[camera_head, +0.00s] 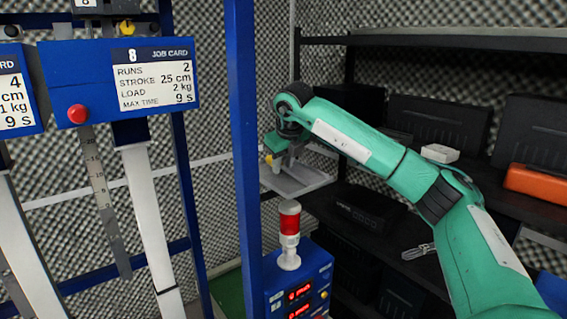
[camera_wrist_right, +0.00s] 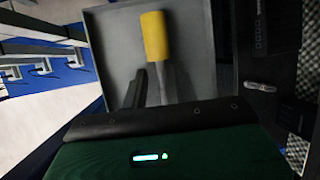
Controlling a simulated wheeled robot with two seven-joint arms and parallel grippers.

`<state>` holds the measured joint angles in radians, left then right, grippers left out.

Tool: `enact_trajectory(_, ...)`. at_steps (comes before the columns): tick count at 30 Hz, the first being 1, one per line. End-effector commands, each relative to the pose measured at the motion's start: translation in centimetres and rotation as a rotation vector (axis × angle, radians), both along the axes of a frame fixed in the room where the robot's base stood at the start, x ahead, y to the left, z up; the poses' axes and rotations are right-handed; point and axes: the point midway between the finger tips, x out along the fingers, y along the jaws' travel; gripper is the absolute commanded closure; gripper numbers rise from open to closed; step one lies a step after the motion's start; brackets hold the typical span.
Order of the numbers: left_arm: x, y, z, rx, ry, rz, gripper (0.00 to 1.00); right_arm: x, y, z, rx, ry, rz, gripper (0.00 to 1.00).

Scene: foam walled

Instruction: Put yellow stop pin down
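The yellow stop pin (camera_head: 268,159) shows small at the tip of my right gripper (camera_head: 279,160), over the left part of a grey tray (camera_head: 318,178). In the right wrist view its yellow end (camera_wrist_right: 155,36) is large, just beyond the fingertips (camera_wrist_right: 153,72), with the tray (camera_wrist_right: 112,45) behind it. The fingers are close together and appear shut on the pin; its grasped part is hidden. I cannot tell whether the pin touches the tray. My left gripper is not in view.
A blue post (camera_head: 243,130) stands left of the gripper. A red beacon (camera_head: 289,220) on a blue control box (camera_head: 299,284) stands below the tray. Black shelves with dark bins (camera_head: 436,122) and an orange case (camera_head: 536,184) are at right. A job card rig (camera_head: 152,83) is at left.

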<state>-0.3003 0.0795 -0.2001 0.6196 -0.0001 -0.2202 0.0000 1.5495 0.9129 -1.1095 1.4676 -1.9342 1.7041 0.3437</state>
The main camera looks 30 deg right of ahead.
Motion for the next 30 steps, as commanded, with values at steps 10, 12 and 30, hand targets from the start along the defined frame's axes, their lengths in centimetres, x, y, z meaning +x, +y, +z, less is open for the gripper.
enact_trajectory(10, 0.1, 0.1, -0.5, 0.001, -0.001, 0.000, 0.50, -0.8, 0.4, 2.9, 0.000, -0.004, 0.002, 0.70)
enact_trajectory(12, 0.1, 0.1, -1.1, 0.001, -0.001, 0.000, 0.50, -1.5, 0.6, 4.5, 0.000, -0.004, 0.003, 0.70)
enact_trajectory(30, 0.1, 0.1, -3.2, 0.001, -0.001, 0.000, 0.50, -4.7, 1.4, 12.1, 0.000, 0.001, 0.002, 0.70)
